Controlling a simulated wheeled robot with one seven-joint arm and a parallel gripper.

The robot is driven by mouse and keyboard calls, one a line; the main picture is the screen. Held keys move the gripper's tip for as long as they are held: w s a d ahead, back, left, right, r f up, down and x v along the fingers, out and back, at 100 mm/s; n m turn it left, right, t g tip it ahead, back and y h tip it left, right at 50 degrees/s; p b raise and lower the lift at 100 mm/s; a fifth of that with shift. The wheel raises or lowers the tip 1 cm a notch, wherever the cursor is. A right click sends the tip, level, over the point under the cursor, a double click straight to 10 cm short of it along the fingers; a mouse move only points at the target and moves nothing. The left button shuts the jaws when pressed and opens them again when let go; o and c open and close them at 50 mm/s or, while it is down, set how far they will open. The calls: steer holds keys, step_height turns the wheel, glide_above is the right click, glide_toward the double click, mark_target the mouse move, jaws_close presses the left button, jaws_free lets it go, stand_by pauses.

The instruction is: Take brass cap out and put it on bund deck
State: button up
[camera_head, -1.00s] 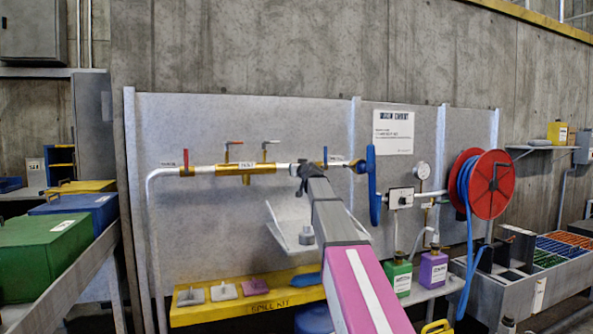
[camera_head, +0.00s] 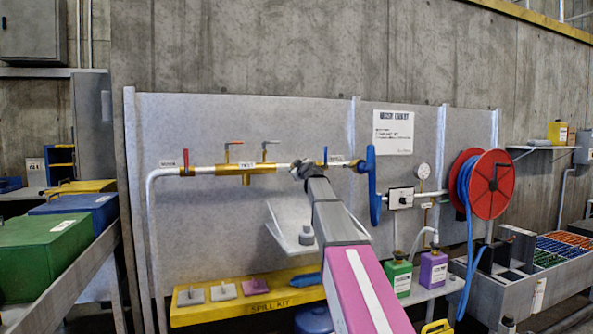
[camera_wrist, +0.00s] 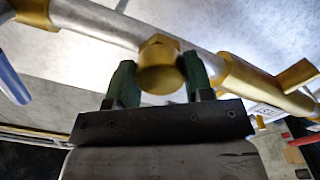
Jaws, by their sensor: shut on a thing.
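The brass cap (camera_wrist: 160,66) is a hexagonal brass piece between the two green fingers of my gripper (camera_wrist: 159,78) in the wrist view. My gripper is shut on it. The cap sits against the silver pipe (camera_wrist: 105,30); I cannot tell whether it is still attached. In the head view my gripper (camera_head: 305,170) is at the pipe, left of the blue handwheel (camera_head: 374,185), and hides the cap. No label names the bund deck; a yellow ledge marked SPILL KIT (camera_head: 262,307) lies below the panel.
Brass valves with levers (camera_head: 245,169) line the pipe to the left. A tilted grey plate with a knob (camera_head: 290,225) is below my gripper. Small pads (camera_head: 223,291) occupy the ledge. A green bottle (camera_head: 397,275) and a purple bottle (camera_head: 433,268) stand right of my arm.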

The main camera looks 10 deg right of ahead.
steer(key=shift+n, duration=1.3)
steer(key=shift+n, duration=0.9)
steer(key=n, duration=0.3)
steer(key=o, duration=1)
steer(key=shift+c, duration=0.3)
